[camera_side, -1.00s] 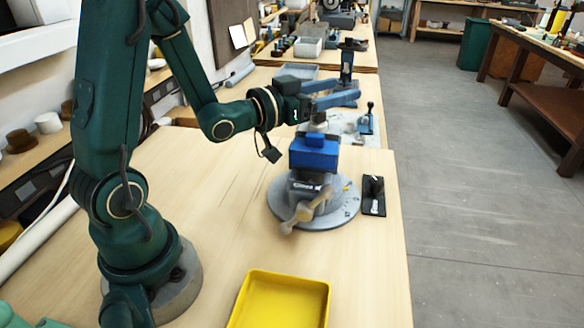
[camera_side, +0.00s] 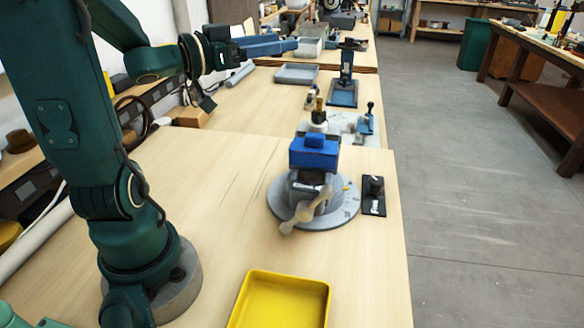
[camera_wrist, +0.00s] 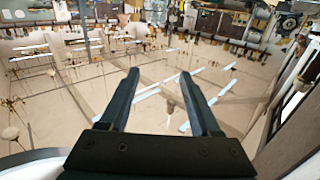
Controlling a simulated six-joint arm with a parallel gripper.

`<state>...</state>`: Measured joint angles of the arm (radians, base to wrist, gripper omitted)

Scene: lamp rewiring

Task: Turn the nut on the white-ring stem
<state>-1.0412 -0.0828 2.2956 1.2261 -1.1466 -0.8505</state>
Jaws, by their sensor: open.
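A small upright stem (camera_side: 319,104) with a brass-coloured top and a pale ring (camera_side: 318,117) stands above the blue jaws of the vise (camera_side: 314,153). It is too small to tell the nut's exact position. My gripper (camera_side: 296,44) is raised well above and to the left of the stem in the side view, its blue fingers pointing right and touching nothing. In the wrist view my gripper (camera_wrist: 160,74) shows two parted fingers with nothing between them. I cannot make out the stem or vise in that view.
The vise sits on a round grey plate (camera_side: 347,211). A black block (camera_side: 373,196) lies to its right and a yellow tray (camera_side: 283,300) in front. A blue-based stand (camera_side: 345,85) and a grey tray (camera_side: 297,74) are farther back. The table's left middle is clear.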

